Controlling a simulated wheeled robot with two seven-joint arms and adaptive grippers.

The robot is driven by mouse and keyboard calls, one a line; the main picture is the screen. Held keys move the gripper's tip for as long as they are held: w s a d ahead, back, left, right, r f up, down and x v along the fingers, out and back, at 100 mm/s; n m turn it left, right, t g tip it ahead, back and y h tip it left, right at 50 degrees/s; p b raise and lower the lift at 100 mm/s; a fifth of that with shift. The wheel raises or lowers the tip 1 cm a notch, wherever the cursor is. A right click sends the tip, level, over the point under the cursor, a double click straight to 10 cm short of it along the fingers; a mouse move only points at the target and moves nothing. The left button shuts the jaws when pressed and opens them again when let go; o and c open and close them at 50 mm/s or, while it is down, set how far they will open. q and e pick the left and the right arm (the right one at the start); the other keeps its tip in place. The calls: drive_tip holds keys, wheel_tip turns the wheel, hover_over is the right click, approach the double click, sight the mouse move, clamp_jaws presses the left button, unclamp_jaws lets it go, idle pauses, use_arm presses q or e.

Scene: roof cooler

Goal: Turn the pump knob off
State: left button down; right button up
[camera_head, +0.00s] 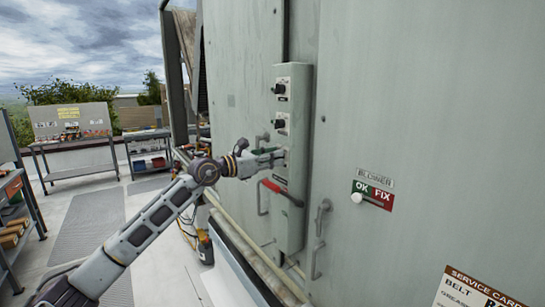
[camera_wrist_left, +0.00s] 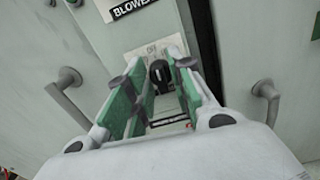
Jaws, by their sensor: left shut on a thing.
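A tall grey control box (camera_head: 291,215) on the cabinet wall carries a column of black knobs. The top knob (camera_head: 280,88) and the middle knob (camera_head: 279,123) show clear in the head view. My left gripper (camera_head: 277,157) is at the third, lowest knob, which its fingers hide there. In the left wrist view, this black knob (camera_wrist_left: 159,72) with a pale mark sits between the green-padded fingers, which are shut on it. A "BLOWER" label (camera_wrist_left: 130,7) is above it. The lowest knob's own label is not readable. My right gripper is not in view.
A red lever (camera_head: 282,192) sticks out just below the gripper. Grey door handles (camera_head: 319,238) flank the box. A blower OK/FIX slider (camera_head: 372,195) and a service card (camera_head: 475,288) are at the right. Workbenches (camera_head: 75,143) stand at the far left.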

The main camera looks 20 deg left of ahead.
use_arm(q)
drive_tip(key=shift+r, duration=0.1)
idle(0.4)
drive_tip(key=c, duration=1.3)
unclamp_jaws()
drive_tip(key=shift+o, duration=0.2)
drive_tip(key=shift+a, duration=0.1)
drive_tip(key=v, duration=1.1)
drive_tip(key=shift+s+a, duration=0.25)
drive_tip(key=shift+s, duration=0.1)
